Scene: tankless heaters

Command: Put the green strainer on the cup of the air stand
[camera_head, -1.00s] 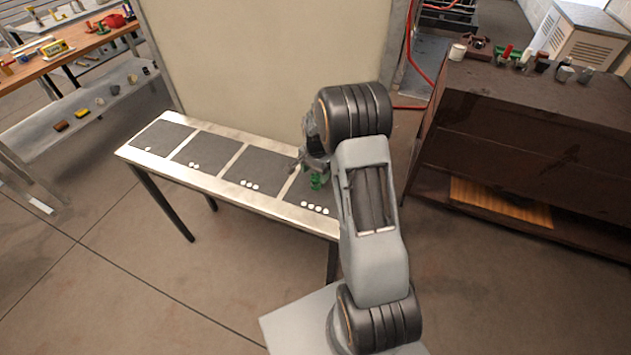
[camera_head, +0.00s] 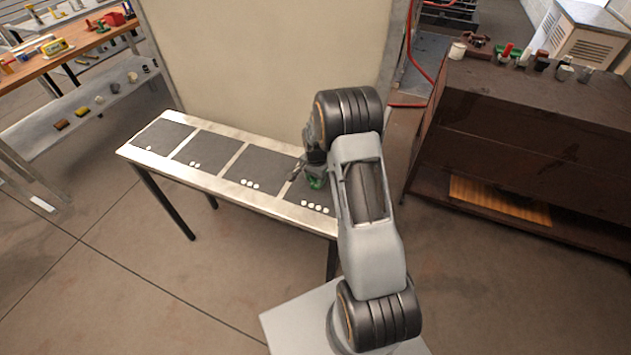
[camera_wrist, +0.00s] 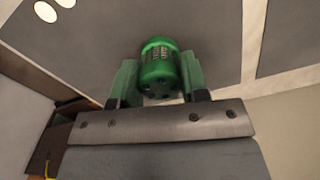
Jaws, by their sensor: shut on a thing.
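The green strainer (camera_wrist: 158,68) shows in the wrist view as a rounded green cylinder with dark marks on its side and dark holes at its near end. My gripper (camera_wrist: 155,80) is shut on it, with one green finger on each side. In the head view, my gripper (camera_head: 314,182) is low over the right-hand dark mat of the bench, and my arm partly hides it. I cannot tell whether the strainer touches the mat. I cannot make out the air stand or its cup with certainty.
The narrow bench (camera_head: 275,207) has several dark mats marked with white dots. A tall pale panel (camera_head: 270,70) stands right behind it. A brown cabinet (camera_head: 540,120) at the right carries several small items, including a white cup-like thing (camera_head: 457,51). A cluttered wooden table (camera_head: 75,50) is at far left.

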